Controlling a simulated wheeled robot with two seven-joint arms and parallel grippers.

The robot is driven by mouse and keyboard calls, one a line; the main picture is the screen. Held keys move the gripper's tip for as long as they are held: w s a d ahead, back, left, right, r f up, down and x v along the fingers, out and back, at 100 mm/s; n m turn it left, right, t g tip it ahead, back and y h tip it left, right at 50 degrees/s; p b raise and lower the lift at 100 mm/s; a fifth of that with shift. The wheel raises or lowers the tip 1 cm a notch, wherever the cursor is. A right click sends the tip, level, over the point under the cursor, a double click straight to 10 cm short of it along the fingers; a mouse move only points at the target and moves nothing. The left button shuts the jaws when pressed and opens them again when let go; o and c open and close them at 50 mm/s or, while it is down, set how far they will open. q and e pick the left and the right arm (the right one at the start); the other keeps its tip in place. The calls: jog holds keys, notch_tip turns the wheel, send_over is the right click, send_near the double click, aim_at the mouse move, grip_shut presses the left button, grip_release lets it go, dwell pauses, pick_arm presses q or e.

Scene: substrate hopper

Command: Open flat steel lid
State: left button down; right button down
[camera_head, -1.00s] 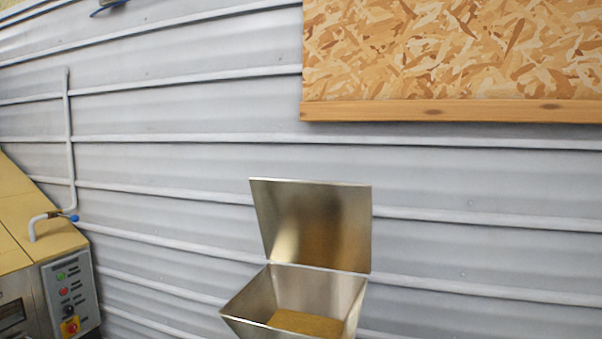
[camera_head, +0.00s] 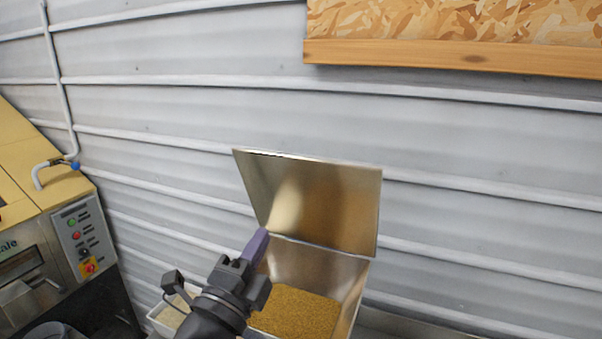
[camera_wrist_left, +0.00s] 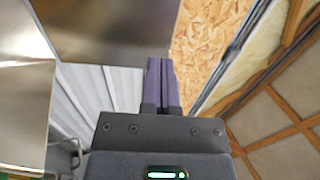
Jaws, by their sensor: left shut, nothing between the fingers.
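The flat steel lid (camera_head: 325,200) stands raised at the back of the steel hopper (camera_head: 352,300), tilted back towards the wall. The hopper's mouth is uncovered and shows golden-brown grains (camera_head: 300,309) inside. My left gripper (camera_head: 257,243) is shut and empty, with its purple fingers pointing up near the lid's lower left corner. I cannot tell whether it touches the lid. In the left wrist view the shut fingers (camera_wrist_left: 160,85) show in the middle, with shiny steel surfaces at the left. My right gripper is not in view.
A yellow and grey machine (camera_head: 45,235) with buttons stands at the left. A white container (camera_head: 165,318) sits left of the hopper, partly hidden by my arm. A ribbed metal wall (camera_head: 480,150) runs behind, with a chipboard panel (camera_head: 450,22) high on it.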

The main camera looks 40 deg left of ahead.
aim_at(298, 172)
pick_arm(q)
jog(key=b+x, duration=0.3)
jog(key=x, duration=0.9)
jog(key=shift+r+b, duration=0.1)
jog(key=shift+b, duration=0.3)
jog(key=shift+w, duration=0.3)
jog(key=shift+a, duration=0.1)
jog(key=shift+w+r, duration=0.15)
jog(key=p+x, duration=0.2)
jog(key=x, duration=0.3)
jog(key=shift+w, duration=0.15)
jog(key=shift+a, duration=0.1)
